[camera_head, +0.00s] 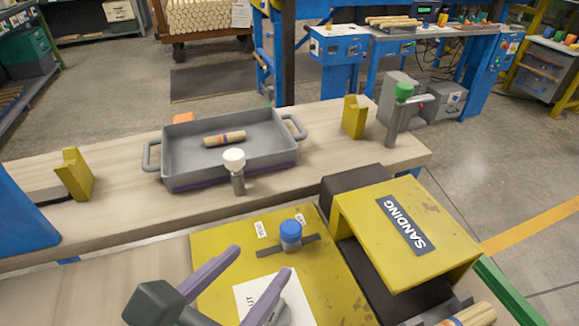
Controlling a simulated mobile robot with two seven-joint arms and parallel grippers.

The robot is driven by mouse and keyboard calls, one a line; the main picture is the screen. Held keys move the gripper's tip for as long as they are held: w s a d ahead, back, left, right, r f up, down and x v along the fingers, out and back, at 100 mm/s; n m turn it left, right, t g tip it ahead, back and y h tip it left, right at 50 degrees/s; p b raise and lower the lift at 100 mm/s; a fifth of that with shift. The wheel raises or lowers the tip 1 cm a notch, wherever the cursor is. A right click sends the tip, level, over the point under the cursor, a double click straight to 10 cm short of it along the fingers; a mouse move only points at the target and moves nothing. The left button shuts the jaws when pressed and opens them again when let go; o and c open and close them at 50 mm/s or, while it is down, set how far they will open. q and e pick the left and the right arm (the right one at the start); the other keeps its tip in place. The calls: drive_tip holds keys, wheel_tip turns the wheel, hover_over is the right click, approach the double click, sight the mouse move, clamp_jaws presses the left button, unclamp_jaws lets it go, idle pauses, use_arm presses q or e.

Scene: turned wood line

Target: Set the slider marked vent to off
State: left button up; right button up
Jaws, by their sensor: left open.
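A slider with a blue round knob (291,232) stands in a dark straight slot (268,250) on a yellow panel (220,262). The knob sits near the middle of the slot. Two small white labels, a left one (261,230) and a right one (300,220), lie behind the slot; their print is too small to read. My left gripper (262,263) has two purple fingers, spread apart and empty. It is in front of and left of the knob, not touching it. My right gripper is not in view.
A yellow SANDING housing (410,225) stands close right of the slider. Behind are a grey tray (180,160) holding a striped wooden piece (224,138), a white-topped post (235,170) and a green-topped post (398,115). A white sheet (245,293) lies partly under my left gripper.

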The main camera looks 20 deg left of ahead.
sight(287, 233)
use_arm(q)
drive_tip(key=shift+s+f+b, duration=0.1)
drive_tip(key=shift+s+b, duration=0.2)
drive_tip(key=shift+b, duration=0.2)
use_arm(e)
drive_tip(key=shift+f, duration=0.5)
use_arm(q)
drive_tip(key=b+x, duration=0.2)
drive_tip(key=x, duration=0.8)
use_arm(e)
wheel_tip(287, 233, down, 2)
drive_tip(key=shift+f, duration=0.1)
use_arm(q)
drive_tip(key=shift+c, duration=0.3)
drive_tip(key=shift+s, duration=0.1)
clamp_jaws()
